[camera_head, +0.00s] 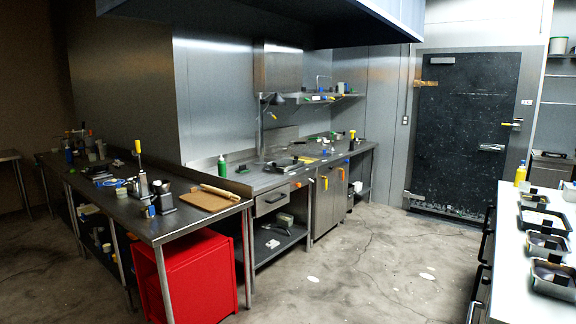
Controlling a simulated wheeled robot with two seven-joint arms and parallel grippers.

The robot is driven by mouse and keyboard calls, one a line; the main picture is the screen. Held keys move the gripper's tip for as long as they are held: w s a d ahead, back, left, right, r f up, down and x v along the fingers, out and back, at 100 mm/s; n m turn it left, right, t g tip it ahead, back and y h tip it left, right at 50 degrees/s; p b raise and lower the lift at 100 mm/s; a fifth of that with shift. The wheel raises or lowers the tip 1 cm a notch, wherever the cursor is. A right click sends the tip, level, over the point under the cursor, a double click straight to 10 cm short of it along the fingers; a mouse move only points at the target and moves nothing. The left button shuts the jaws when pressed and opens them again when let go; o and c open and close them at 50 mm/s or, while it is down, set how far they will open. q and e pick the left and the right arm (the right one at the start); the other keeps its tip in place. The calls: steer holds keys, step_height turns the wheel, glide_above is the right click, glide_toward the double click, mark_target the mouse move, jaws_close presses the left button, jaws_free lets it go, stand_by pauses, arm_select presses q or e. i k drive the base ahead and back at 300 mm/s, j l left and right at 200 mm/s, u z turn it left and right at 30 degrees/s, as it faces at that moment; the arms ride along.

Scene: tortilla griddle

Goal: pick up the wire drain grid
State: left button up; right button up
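I cannot pick out the wire drain grid for sure at this distance. A dark flat item (284,163) lies on the back steel counter (262,181), too small to identify. Several metal trays stand on the right counter, among them a near one (553,281) and a middle one (546,247). Dark items lie in or on them, and I cannot tell whether any is a wire grid. Neither of my grippers is in view.
The left steel table (170,221) carries a wooden board (208,199) and small tools. A red cabinet (191,271) stands beneath it. A green bottle (222,167) stands on the back counter. A dark door (466,125) is at the back right. The middle floor (370,265) is open.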

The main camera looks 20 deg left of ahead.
mark_target(295, 162)
steer(key=u, duration=0.4)
steer(key=i, duration=3.6)
